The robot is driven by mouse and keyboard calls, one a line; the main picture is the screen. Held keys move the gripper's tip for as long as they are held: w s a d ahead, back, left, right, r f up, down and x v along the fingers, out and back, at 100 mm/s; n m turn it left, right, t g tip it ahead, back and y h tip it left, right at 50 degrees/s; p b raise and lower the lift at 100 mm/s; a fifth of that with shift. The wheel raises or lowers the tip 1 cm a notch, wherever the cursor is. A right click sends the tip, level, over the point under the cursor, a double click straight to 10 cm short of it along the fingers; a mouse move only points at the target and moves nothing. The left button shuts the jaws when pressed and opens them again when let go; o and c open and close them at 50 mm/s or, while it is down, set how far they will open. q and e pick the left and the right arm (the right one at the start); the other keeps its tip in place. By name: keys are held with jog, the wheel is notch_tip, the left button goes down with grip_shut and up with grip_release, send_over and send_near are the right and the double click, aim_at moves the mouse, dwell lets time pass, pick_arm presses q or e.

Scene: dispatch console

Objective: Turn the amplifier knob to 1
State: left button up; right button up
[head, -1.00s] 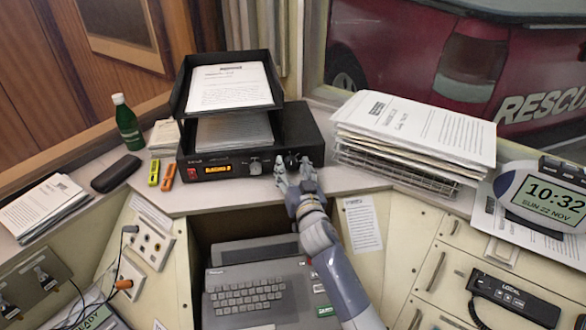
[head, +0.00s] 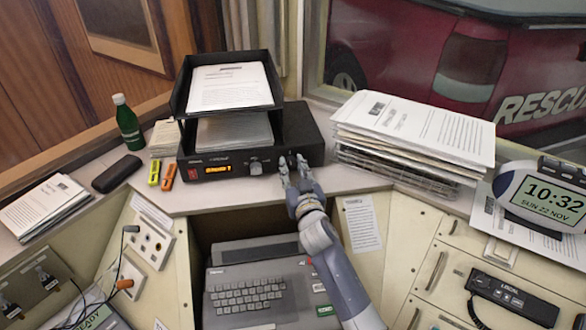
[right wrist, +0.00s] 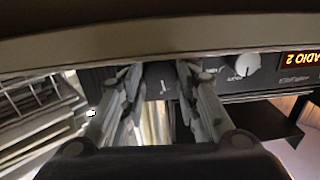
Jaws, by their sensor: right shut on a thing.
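The black amplifier (head: 312,150) stands on the counter with the trays on it. It shows upside down in the right wrist view (right wrist: 205,82), its display there reading RADIO 2 in part. The dark amplifier knob (right wrist: 160,82) at the panel's right end has a pale mark on its face; I cannot tell its number. My right gripper (head: 295,169) reaches it from the front. In the right wrist view its fingers (right wrist: 158,90) are shut on the knob from both sides and hide its edges. My left gripper is out of view.
A silver knob (head: 256,167) sits left of the gripped knob. Black paper trays (head: 229,108) stand on the amplifier. A paper stack (head: 420,130) on a wire tray is close at right.

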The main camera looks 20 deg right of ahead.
jog(key=n, duration=0.2)
jog(key=shift+n, duration=0.4)
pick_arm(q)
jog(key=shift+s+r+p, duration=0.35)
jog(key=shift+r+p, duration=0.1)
pick_arm(e)
jog(key=n, duration=0.4)
jog(key=shift+h, duration=0.3)
jog(key=shift+n, duration=0.4)
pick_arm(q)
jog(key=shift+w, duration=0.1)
pick_arm(e)
jog(key=o, duration=1.1)
jog(key=shift+c, duration=0.2)
